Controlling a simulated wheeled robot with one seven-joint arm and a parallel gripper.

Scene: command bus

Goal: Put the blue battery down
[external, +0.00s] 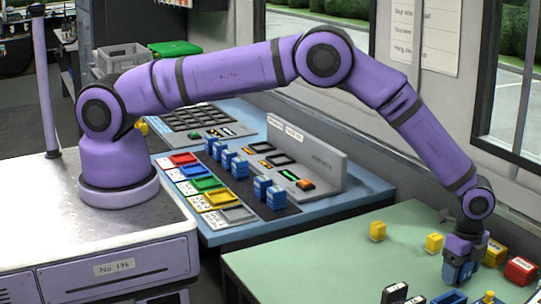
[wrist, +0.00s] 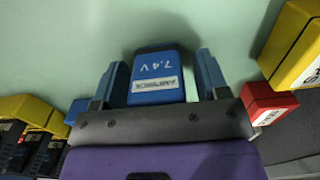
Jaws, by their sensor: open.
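The blue battery (wrist: 152,62), marked 7.4 V with a white label, sits between the two blue fingers of my gripper (wrist: 162,64) in the wrist view. The fingers are open, with a gap on each side of the battery. In the external view my gripper (external: 460,270) points down, low over the green table (external: 330,262) at its right side. There the battery cannot be told apart from the blue fingers. The battery appears to stand on the table, but its underside is hidden.
A yellow block (external: 495,252) and a red block (external: 520,270) are close to the right of my gripper. Several dark and blue batteries (external: 395,293) are in front. The table's left part is clear.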

